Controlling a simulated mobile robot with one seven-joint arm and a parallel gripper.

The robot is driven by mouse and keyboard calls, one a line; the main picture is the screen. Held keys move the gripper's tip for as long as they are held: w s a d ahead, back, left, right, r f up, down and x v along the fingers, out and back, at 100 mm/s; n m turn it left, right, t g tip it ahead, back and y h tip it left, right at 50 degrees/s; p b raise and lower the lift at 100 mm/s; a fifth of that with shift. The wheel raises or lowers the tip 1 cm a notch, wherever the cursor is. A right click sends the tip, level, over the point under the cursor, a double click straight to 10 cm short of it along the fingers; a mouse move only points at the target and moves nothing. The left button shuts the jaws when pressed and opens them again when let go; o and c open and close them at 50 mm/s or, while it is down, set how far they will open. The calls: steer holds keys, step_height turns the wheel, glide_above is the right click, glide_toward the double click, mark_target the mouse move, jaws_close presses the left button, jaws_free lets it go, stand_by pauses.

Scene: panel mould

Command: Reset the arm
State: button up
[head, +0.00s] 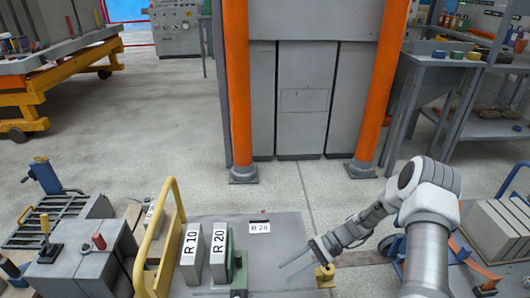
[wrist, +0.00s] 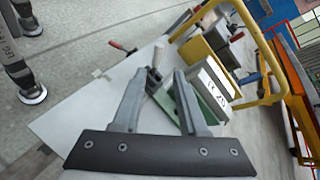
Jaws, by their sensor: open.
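My gripper (head: 285,271) is open and empty at the end of my arm, above the right part of a grey plate (head: 275,250). Its fingers point left, toward two upright grey blocks marked R 10 (head: 190,252) and R 20 (head: 219,252). A green piece (head: 240,270) stands against the right side of R 20. In the wrist view my two fingers (wrist: 164,76) are spread apart with nothing held between them. A labelled grey block (wrist: 213,83) and a green piece (wrist: 188,108) lie beyond the fingers in that view. A R 24 label (head: 260,227) lies on the plate.
A yellow hoop handle (head: 160,235) rises left of the blocks. A small brass-coloured fitting (head: 325,275) is close to my gripper. Orange posts (head: 237,90) stand behind, and a workbench (head: 445,65) at right. Open floor (head: 130,130) lies at left.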

steer(key=s+d+r+n+t+h, duration=0.15)
steer(key=r+h, duration=0.25)
steer(key=r, duration=0.8)
steer(key=s+d+r+n+t+h, duration=0.1)
steer(key=s+d+r+n+h, duration=0.2)
steer(key=r, duration=1)
steer(key=s+d+r+n+t+h, duration=0.2)
steer(key=s+r+t+h, duration=0.45)
steer(key=s+r, duration=0.7)
step_height(320, 180, up, 20)
steer(key=y+p, duration=0.1)
steer(key=p, duration=2)
steer(key=shift+s+a+t, duration=0.15)
steer(key=shift+s+t, duration=0.2)
steer(key=shift+t, duration=0.05)
steer(key=shift+r+y, duration=0.1)
steer(key=shift+y, duration=0.15)
